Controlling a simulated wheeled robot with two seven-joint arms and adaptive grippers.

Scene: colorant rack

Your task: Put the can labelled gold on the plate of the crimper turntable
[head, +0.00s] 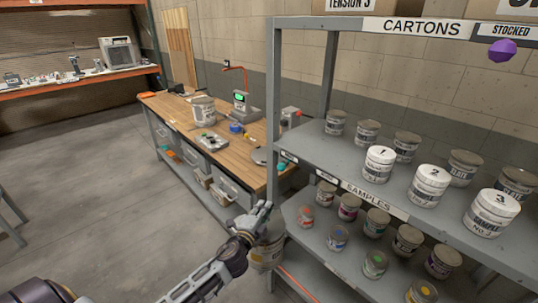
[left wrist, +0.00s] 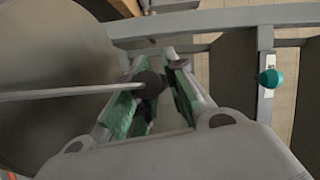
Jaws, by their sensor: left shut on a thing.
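My left gripper (head: 262,212) is low beside the rack's front left post. In the left wrist view its green-padded fingers (left wrist: 150,90) are closed on a thin grey bar (left wrist: 60,92) that runs in from the left, past a large grey round surface (left wrist: 40,45). A pail-like can (head: 267,252) shows just below the gripper, partly hidden; I cannot tell whether the bar belongs to it. Several small cans with coloured dots stand on the lower shelf, one with a yellow dot (head: 420,292); no label reads gold.
The grey rack (head: 300,160) fills the right side, with numbered white cans on its upper shelf, such as can 1 (head: 379,164). The wooden bench (head: 170,108) holds a large can (head: 203,110) and a device with a green screen (head: 240,104). The floor (head: 90,190) at left is clear.

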